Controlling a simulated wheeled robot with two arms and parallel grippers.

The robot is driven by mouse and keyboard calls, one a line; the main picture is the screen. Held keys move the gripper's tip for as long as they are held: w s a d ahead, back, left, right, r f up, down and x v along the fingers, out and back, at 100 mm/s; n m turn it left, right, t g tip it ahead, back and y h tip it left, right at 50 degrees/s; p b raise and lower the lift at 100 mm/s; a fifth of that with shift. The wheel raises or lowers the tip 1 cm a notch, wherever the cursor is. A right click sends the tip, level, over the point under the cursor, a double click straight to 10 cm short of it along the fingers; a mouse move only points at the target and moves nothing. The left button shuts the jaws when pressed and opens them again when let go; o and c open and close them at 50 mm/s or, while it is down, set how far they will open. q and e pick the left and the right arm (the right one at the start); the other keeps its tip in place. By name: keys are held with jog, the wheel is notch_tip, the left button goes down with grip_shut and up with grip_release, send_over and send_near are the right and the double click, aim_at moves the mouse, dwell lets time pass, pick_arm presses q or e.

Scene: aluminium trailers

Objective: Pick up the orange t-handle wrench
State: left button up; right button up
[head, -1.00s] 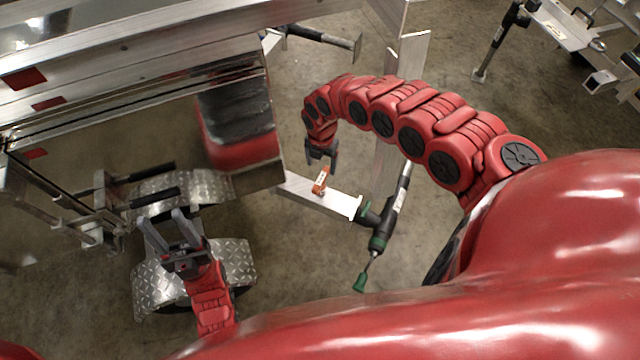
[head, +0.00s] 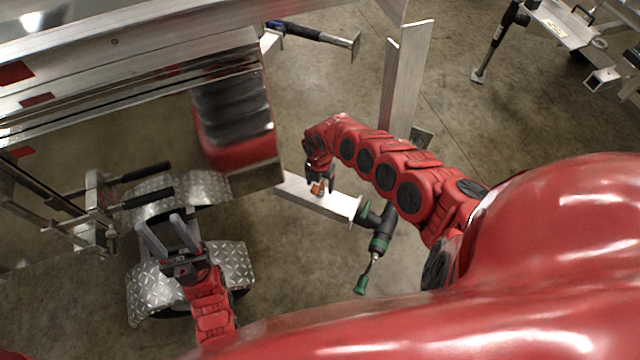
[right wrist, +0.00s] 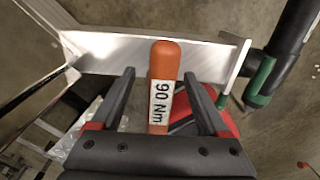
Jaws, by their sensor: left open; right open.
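The orange t-handle wrench (right wrist: 164,60) carries a white label reading "90 Nm". In the right wrist view its orange handle stands between the two fingers of my right gripper (right wrist: 162,95), with a gap on each side. In the head view the wrench (head: 318,187) is at the metal beam, mostly hidden by my right gripper (head: 321,184). The right gripper is open around the handle and not closed on it. My left gripper (head: 164,232) is open and empty, over the diamond-plate fender at the lower left.
The metal beam (head: 338,202) of the trailer lies under the wrench. A black-and-green jack (head: 380,240) stands at its right end. Diamond-plate fenders (head: 238,262) are near my left gripper. An upright metal post (head: 405,75) stands behind my right arm.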

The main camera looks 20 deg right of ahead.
jog(key=shift+f, duration=0.15)
grip_shut()
dwell(0.4)
dwell(1.0)
